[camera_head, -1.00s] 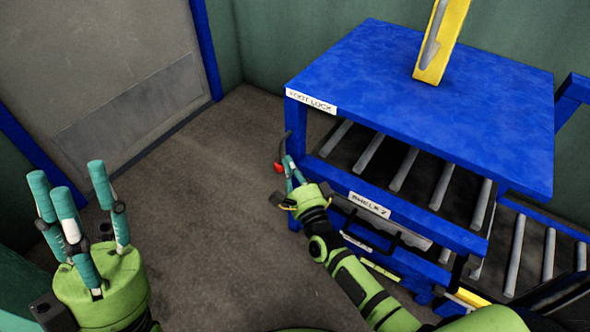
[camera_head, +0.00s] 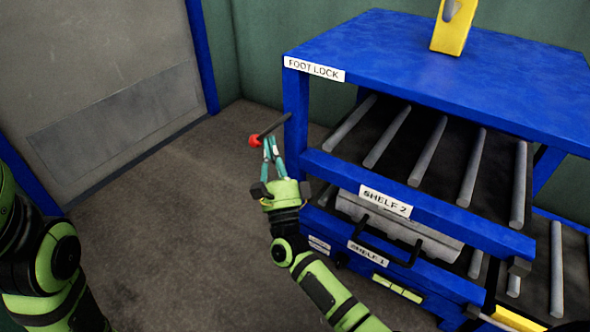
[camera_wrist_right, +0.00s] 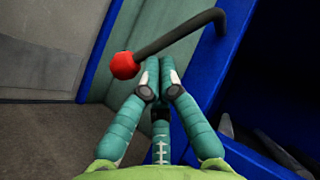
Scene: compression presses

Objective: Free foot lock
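The foot lock lever is a dark bent rod (camera_head: 273,127) with a red knob (camera_head: 255,140). It juts out left from the blue front post, under the "FOOT LOCK" label (camera_head: 314,69). My right gripper (camera_head: 269,148) is at the lever, its teal fingers drawn together just beside the knob. In the right wrist view, the fingertips (camera_wrist_right: 154,68) meet right below the rod (camera_wrist_right: 180,35), with the red knob (camera_wrist_right: 125,65) to their left. The fingers look shut, with no rod visible between them; whether they touch it is unclear. My left gripper is out of view.
The blue rack (camera_head: 440,80) has roller shelves labelled "SHELF 2" (camera_head: 385,202) and "SHELF 1" (camera_head: 368,252). A grey object with a dark handle (camera_head: 400,225) sits below shelf 2. A yellow part (camera_head: 452,25) stands on top. Left of the rack the floor (camera_head: 170,220) is clear.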

